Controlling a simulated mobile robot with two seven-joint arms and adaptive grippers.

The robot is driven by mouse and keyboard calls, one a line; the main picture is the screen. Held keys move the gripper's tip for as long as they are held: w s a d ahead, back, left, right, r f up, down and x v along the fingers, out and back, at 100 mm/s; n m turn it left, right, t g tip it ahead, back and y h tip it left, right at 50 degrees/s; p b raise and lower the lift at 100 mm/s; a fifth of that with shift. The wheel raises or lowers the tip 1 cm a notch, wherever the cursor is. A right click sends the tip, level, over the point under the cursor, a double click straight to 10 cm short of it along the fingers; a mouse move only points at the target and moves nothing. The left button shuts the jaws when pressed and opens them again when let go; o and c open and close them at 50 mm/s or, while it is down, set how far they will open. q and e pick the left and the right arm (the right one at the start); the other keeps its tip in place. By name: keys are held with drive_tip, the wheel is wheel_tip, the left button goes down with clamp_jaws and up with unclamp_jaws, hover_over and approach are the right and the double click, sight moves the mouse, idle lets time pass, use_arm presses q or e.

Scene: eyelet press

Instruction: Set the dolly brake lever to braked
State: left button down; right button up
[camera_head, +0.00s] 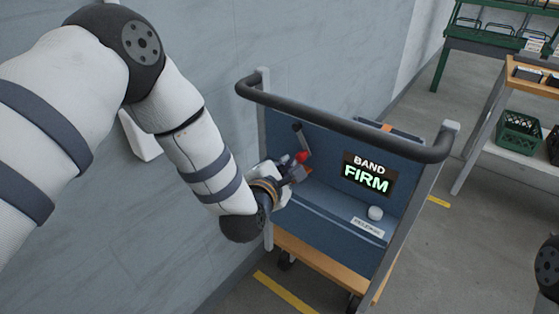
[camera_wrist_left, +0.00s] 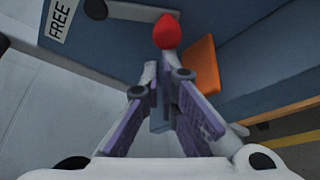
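The dolly's brake lever (camera_head: 299,138) is a short dark bar on the blue panel, ending in a red knob (camera_head: 302,156). The red knob (camera_wrist_left: 166,30) also shows in the left wrist view, just beyond my fingertips. My left gripper (camera_head: 294,173) is at the knob, close to the panel. In the left wrist view its two purple-padded fingers (camera_wrist_left: 165,75) stand apart with a narrow gap. I cannot tell whether they touch the knob. A white label reading FREE (camera_wrist_left: 60,18) shows at the upper left there. My right gripper is out of view.
An orange piece (camera_wrist_left: 203,65) lies right of my fingers. A grey wall (camera_head: 200,50) stands close on the left. Shelving (camera_head: 500,100) stands at the back right.

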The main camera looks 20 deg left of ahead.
use_arm(q)
drive_tip(key=shift+d+r, duration=0.2)
drive_tip(key=shift+d, duration=0.05)
drive_tip(key=v, duration=1.2)
drive_tip(key=s+a+f+m+g+h+p, duration=0.1)
drive_tip(key=s+a+f+m+g+p, duration=0.1)
drive_tip(key=s+f+m+g, duration=1.15)
drive_tip(key=s+a+f+m+g, duration=0.2)
drive_tip(key=s+m, duration=0.3)
drive_tip(key=s, duration=0.8)
drive_tip(key=s+a+f+m+g+y+p, duration=0.1)
drive_tip(key=s+f+m, duration=0.4)
drive_tip(key=s, duration=0.8)
drive_tip(key=a+m+g, duration=0.1)
drive_tip(key=a, duration=0.1)
drive_tip(key=shift+s+a, duration=0.15)
drive_tip(key=shift+a, duration=0.1)
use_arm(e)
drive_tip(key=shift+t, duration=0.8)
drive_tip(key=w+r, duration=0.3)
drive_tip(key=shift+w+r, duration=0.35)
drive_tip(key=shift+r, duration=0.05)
use_arm(q)
drive_tip(key=shift+m, duration=0.25)
